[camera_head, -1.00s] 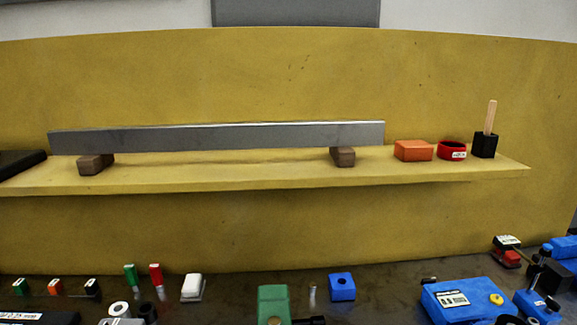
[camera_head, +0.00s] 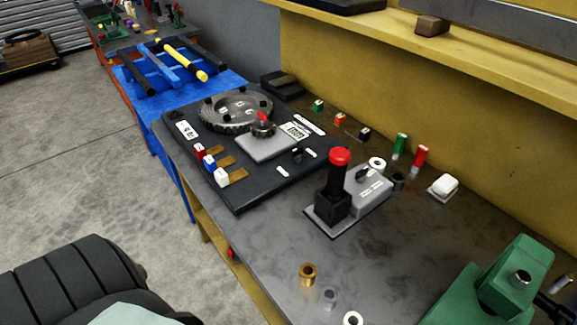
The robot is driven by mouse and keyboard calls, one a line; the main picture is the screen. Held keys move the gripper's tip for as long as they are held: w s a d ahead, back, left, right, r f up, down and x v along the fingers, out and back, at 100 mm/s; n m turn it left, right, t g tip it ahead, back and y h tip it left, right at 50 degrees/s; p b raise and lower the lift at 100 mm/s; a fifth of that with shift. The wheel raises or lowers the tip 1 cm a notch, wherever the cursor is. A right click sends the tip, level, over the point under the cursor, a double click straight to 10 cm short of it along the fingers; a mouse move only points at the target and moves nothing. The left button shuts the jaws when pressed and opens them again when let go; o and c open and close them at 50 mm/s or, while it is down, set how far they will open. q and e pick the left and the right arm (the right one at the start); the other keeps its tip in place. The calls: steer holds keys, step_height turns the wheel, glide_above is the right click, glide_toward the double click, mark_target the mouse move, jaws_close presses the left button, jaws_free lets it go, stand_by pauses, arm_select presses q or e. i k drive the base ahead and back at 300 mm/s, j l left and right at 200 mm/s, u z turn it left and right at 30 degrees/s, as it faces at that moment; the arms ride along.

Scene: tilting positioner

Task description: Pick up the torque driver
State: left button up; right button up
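An upright black tool with a red cap (camera_head: 339,172) stands in a black square holder (camera_head: 332,204) on a grey base plate on the bench. It looks like the torque driver, though I cannot read a label on it. A grey block with white labels (camera_head: 368,190) sits on the same plate, just right of the holder. The tool's lower end is hidden in the holder. Neither of my grippers shows in this view.
A black board (camera_head: 250,184) with a large gear (camera_head: 236,108) lies left of the tool. A green clamp-like device (camera_head: 500,285) stands at the front right. A brass bushing (camera_head: 307,274) and small rings lie near the front edge. A yellow shelf (camera_head: 470,60) overhangs the back.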

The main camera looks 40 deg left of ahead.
mark_target(340, 157)
steer(key=u, duration=0.75)
steer(key=k, duration=0.1)
steer(key=j+z, duration=0.05)
